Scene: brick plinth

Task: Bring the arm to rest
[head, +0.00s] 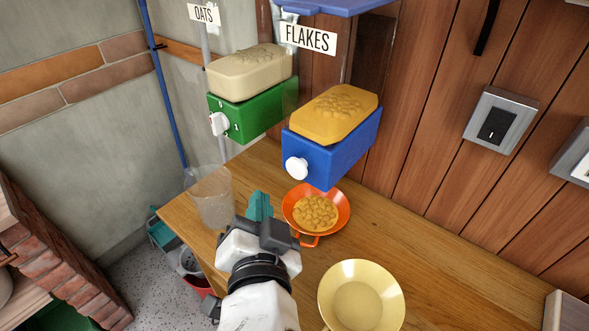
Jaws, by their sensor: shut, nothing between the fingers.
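My gripper (260,206) has teal fingers that are shut, with nothing between them. It points away from me over the wooden counter (455,290). An orange bowl (288,213) with flakes in it stands just right of the fingers, under the blue dispenser. A clear cup (212,198) stands left of the fingers, near the counter's left edge. A pale yellow bowl (359,299) sits nearer to me on the right; it looks empty. My wrist covers part of the counter.
The blue flakes dispenser (335,150) and the green oats dispenser (252,115) hang above the counter's back. A wall switch (497,123) is at right. The counter's right side is clear.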

